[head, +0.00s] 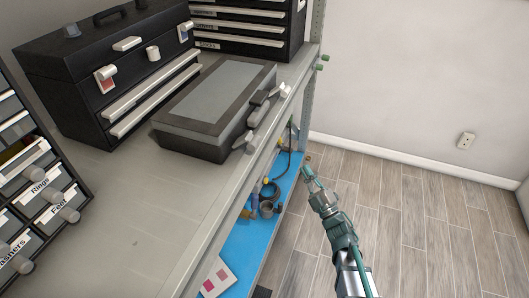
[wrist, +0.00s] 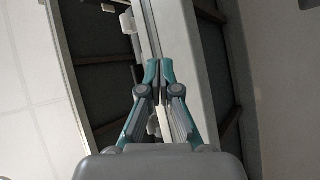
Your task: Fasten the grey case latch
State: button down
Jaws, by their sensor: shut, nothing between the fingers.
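The grey case (head: 188,134) lies flat and closed on the rack's top shelf. It has a dark lid with a lighter grey panel. Its right-hand long side, facing the shelf edge, carries a handle and small light grey latch parts. One latch (head: 243,141) shows near the case's near corner and another (head: 285,89) near the far end. I cannot tell which is fastened. My gripper (head: 307,171) is out past the shelf edge, to the right of the case and apart from it. In the wrist view my gripper (wrist: 159,72) has its teal fingertips together, with nothing between them.
A black toolbox (head: 65,75) stands behind the case, a black drawer unit (head: 250,25) at the back, and small labelled drawers (head: 45,200) at left. A lower blue shelf (head: 245,250) holds small items. The floor to the right is clear.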

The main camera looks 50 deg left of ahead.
jog(key=s+d+r+n+g, duration=0.2)
jog(key=s+r+n+g, duration=0.1)
jog(key=s+n+g, duration=0.2)
jog(key=s+d+r+n+g+y, duration=0.1)
jog(key=s+d+r+n+g, duration=0.2)
jog(key=n+g, duration=0.6)
jog(key=s+g, duration=0.2)
jog(key=g, duration=0.1)
jog(key=shift+s+n, duration=0.35)
jog(key=shift+n, duration=0.05)
jog(key=p+x, duration=0.5)
jog(key=x, duration=0.9)
jog(key=shift+d+r, duration=0.2)
jog(key=shift+r, duration=0.1)
jog(key=shift+r+g, duration=0.1)
jog(key=shift+g, duration=0.3)
